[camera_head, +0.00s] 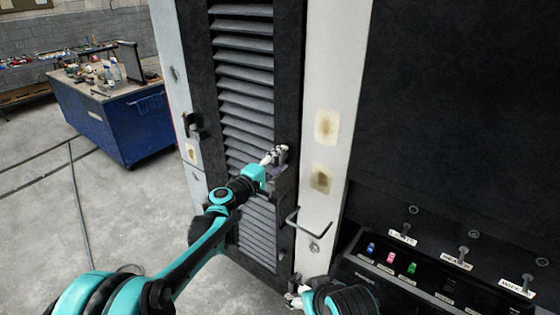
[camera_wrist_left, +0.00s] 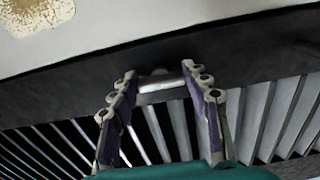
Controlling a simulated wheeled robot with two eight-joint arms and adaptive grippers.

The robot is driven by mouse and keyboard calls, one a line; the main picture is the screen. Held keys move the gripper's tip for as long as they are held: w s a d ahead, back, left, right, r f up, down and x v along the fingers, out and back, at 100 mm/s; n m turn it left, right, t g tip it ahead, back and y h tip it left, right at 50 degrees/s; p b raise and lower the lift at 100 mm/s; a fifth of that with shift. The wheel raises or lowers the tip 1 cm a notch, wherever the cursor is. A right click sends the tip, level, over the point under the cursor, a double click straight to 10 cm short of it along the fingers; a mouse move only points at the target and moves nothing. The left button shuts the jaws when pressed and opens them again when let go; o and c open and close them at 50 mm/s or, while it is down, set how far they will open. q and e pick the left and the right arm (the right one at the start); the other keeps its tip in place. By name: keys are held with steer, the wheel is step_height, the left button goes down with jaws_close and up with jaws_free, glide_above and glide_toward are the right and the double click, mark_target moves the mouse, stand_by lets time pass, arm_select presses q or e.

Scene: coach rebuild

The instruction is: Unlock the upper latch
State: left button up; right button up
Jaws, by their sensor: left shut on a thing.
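The upper latch (camera_wrist_left: 160,82) is a small metal piece on the dark frame of a louvred door (camera_head: 245,85). In the left wrist view it sits between the fingertips of my left gripper (camera_wrist_left: 162,88), which are spread to about its width and hold it. In the head view my left gripper (camera_head: 274,157) is at the right edge of the louvres, and its fingers largely hide the latch. My right gripper (camera_head: 298,294) shows only in part at the bottom edge, low by the door frame; its fingers are too small to read.
A bent metal bar handle (camera_head: 305,222) sticks out below and right of the latch. A switch panel (camera_head: 400,275) with labelled switches stands at the lower right. A blue workbench (camera_head: 125,125) stands at the back left, with open concrete floor before it.

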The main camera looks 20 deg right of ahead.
arm_select(q)
steer(key=o, duration=1.2)
steer(key=shift+c, duration=0.2)
steer(key=v, duration=1.2)
steer(key=shift+s+f, duration=0.1)
steer(key=s+a+f+m+g+y+b, duration=0.2)
steer(key=s+a+f+y+b, duration=0.3)
steer(key=s+a+f, duration=0.6)
steer(key=s+a+f+m+g+y+b, duration=0.2)
steer(key=s+a+f+y, duration=0.7)
steer(key=s+a, duration=0.9)
step_height(320, 180, down, 3)
steer(key=m+b, duration=0.2)
steer(key=m, duration=0.1)
steer(key=shift+a+f+b, duration=0.15)
steer(key=shift+f+b, duration=0.05)
steer(key=shift+b, duration=0.2)
